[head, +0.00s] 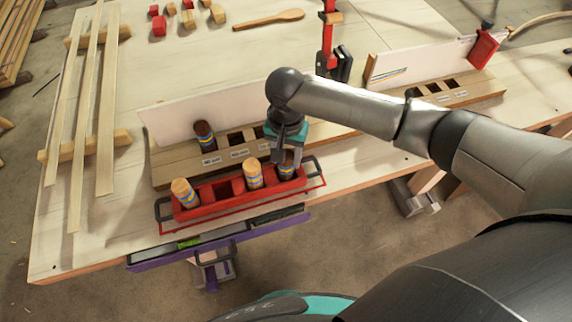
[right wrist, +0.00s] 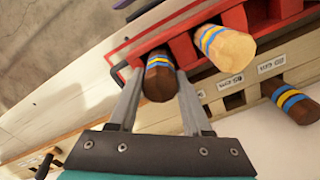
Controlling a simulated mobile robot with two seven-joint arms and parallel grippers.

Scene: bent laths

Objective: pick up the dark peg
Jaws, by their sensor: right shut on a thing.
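My right gripper (head: 289,155) is above the right end of the red rack (head: 224,209). It is shut on a dark brown peg (head: 287,166) with blue and yellow bands. In the right wrist view its fingers sit on either side of this dark peg (right wrist: 158,84), at the rack's end slot; I cannot tell whether the peg is still seated. Two light wooden pegs, the left one (head: 185,193) and the middle one (head: 253,174), stand in the same rack. Another dark peg (head: 204,135) stands in the wooden block (head: 175,167) behind. My left gripper is not in view.
The wooden block has labelled square holes and a white board (head: 185,117) behind it. A red clamp (head: 328,40) stands behind my right arm. A purple rail (head: 150,262) runs along the front edge.

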